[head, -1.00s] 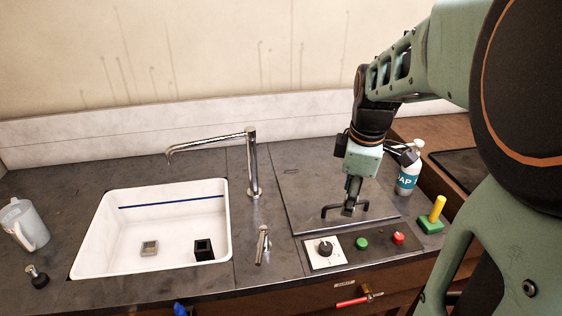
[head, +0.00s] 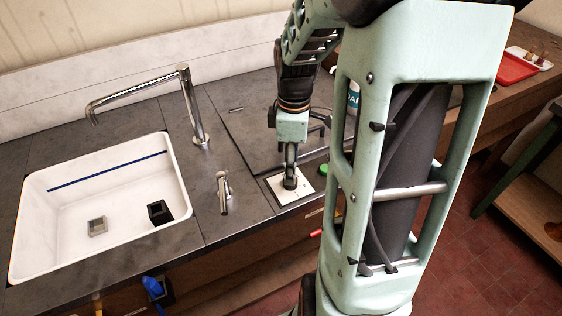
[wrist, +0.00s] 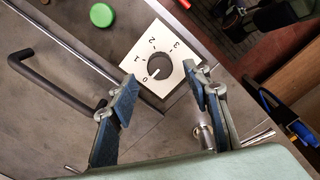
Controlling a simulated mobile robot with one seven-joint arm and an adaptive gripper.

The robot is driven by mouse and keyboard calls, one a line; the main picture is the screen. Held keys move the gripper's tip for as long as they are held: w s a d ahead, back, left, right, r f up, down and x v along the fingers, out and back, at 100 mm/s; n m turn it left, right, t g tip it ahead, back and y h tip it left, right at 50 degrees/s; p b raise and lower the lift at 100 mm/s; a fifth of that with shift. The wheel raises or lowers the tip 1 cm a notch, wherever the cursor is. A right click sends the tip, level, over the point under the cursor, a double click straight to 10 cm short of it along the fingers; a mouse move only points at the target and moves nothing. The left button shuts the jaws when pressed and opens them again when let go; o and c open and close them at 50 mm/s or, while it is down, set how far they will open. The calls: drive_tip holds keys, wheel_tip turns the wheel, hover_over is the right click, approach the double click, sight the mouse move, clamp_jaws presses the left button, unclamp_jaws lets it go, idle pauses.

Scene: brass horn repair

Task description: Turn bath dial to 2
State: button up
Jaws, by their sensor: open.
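The knob's white pointer line faces the 0 mark in the wrist view. My gripper is open in the wrist view (wrist: 160,73), with one blue-padded finger on each side of the knob in the picture. I cannot tell whether either finger touches it.
A green button (wrist: 102,15) is beside the plate. A dark bar handle (wrist: 40,80) stands on the bath lid. Left in the head view are a tap lever (head: 223,192), a tall faucet (head: 196,110) and a white sink (head: 40,240). The counter's front edge is close.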

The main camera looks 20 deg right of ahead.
drive_tip(key=shift+f, duration=2.2)
drive_tip(key=shift+c, duration=0.3)
drive_tip(key=c, duration=1.1)
